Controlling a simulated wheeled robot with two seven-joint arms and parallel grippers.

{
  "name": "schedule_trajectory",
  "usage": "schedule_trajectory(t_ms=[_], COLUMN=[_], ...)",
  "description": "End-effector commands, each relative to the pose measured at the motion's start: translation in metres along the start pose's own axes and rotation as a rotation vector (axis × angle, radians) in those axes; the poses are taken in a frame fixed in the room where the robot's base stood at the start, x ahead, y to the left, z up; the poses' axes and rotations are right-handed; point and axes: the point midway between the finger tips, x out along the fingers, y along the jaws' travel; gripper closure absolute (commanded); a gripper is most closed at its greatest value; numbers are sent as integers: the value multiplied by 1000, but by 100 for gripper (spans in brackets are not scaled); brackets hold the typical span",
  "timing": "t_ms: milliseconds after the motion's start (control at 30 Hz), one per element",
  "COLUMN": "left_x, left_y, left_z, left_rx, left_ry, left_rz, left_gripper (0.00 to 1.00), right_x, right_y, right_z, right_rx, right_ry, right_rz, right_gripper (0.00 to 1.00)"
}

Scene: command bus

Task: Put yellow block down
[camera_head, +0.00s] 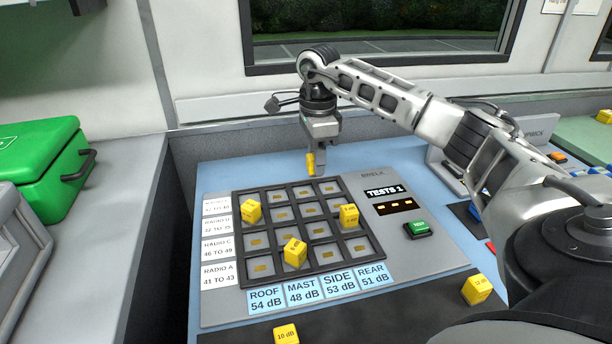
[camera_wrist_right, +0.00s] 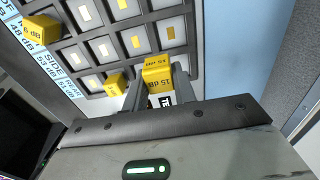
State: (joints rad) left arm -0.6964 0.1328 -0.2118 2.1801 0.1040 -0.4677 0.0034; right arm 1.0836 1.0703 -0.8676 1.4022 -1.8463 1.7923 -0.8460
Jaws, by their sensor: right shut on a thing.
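My right gripper (camera_head: 311,158) points down over the far edge of the dark grid board (camera_head: 364,255). It is shut on a yellow block (camera_head: 311,170), held above the board. In the right wrist view this block (camera_wrist_right: 158,72) sits between the two fingers and reads "15 dB". The grid has square cells with small yellow marks. Other yellow blocks stand on it: one at the left (camera_head: 251,211), one at the right (camera_head: 349,215) and one near the front (camera_head: 295,253). The exact cell below the held block is partly hidden. My left gripper is out of view.
Loose yellow blocks lie at the front right (camera_head: 477,290) and front edge (camera_head: 286,334). A green button (camera_head: 418,228) and small display (camera_head: 394,205) are right of the grid. Blue label cards (camera_head: 303,292) line its front. A green case (camera_head: 45,160) stands far left.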

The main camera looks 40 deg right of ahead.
Motion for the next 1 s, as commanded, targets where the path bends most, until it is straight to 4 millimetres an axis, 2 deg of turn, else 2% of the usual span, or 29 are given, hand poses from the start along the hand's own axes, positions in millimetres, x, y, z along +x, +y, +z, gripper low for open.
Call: schedule_trajectory(t_ms=[100, 200, 367, 600, 967, 1000], left_x=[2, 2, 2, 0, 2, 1], left_y=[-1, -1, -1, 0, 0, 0], left_z=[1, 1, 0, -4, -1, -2], left_rx=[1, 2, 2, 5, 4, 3], left_ry=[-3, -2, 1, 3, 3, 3], left_rz=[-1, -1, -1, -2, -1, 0], left_gripper=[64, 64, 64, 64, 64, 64], right_x=[18, 26, 34, 64, 69, 68], right_y=[-12, -18, -23, -24, -24, -24], right_z=[10, 13, 17, 17, 17, 17], right_rx=[-1, -1, -1, -2, -2, -2], right_ry=[-2, -2, -1, -1, -1, -1], right_rz=[0, 0, -1, -1, -2, -2], right_gripper=[96, 96, 96, 96, 96, 65])
